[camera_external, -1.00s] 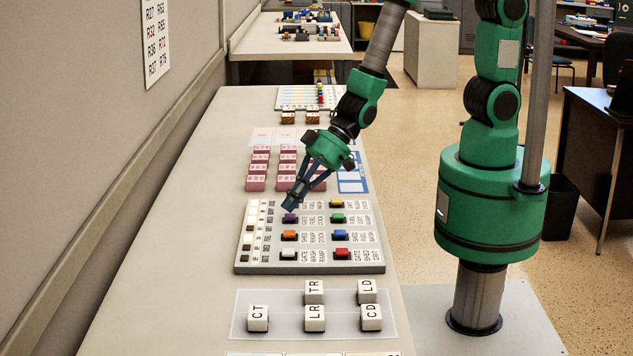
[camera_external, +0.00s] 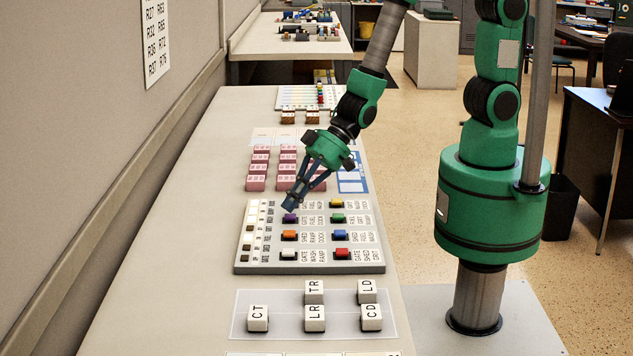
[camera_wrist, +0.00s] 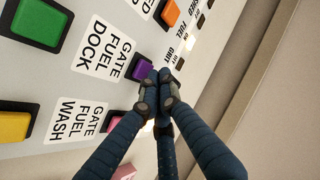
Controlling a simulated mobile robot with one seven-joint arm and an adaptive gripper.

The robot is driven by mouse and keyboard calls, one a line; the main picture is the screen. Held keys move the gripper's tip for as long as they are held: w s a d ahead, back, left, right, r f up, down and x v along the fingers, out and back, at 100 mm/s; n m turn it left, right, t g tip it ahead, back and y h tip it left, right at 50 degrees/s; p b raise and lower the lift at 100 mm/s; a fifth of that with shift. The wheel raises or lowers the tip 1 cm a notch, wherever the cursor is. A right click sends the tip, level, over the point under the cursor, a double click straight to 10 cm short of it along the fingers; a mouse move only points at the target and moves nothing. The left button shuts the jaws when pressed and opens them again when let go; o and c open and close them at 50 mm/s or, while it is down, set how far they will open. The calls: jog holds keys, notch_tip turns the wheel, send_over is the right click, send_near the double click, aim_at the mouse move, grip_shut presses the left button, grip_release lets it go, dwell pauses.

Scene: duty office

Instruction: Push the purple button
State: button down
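The purple button (camera_external: 290,218) sits in a black surround on the grey button panel (camera_external: 310,269), in the left of two columns of coloured buttons. My gripper (camera_external: 289,206) points down at the panel, its fingertips just above or behind the purple button in the external view. In the wrist view the purple button (camera_wrist: 143,67) shows at the left of the fingertips, which cover its right edge. My gripper's fingers (camera_wrist: 162,84) are drawn together with nothing between them. I cannot tell whether the tips touch the button.
Orange (camera_external: 289,236), green (camera_external: 338,218), yellow (camera_external: 337,203), blue (camera_external: 340,235), red (camera_external: 342,253) and white (camera_external: 289,253) buttons are close by. Pink blocks (camera_external: 256,169) stand behind the panel. White lettered cubes (camera_external: 258,318) stand in front on a pale mat.

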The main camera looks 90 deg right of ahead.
aim_at(292, 214)
jog(key=shift+f, duration=0.15)
jog(key=shift+f, duration=0.25)
dwell(0.3)
jog(key=shift+r, duration=0.1)
jog(key=shift+r+p, duration=0.3)
jog(key=shift+p, duration=0.2)
jog(key=shift+r, duration=0.15)
dwell(0.4)
notch_tip(292, 214, up, 6)
jog(key=p, duration=0.5)
jog(key=shift+p, duration=0.35)
dwell(0.3)
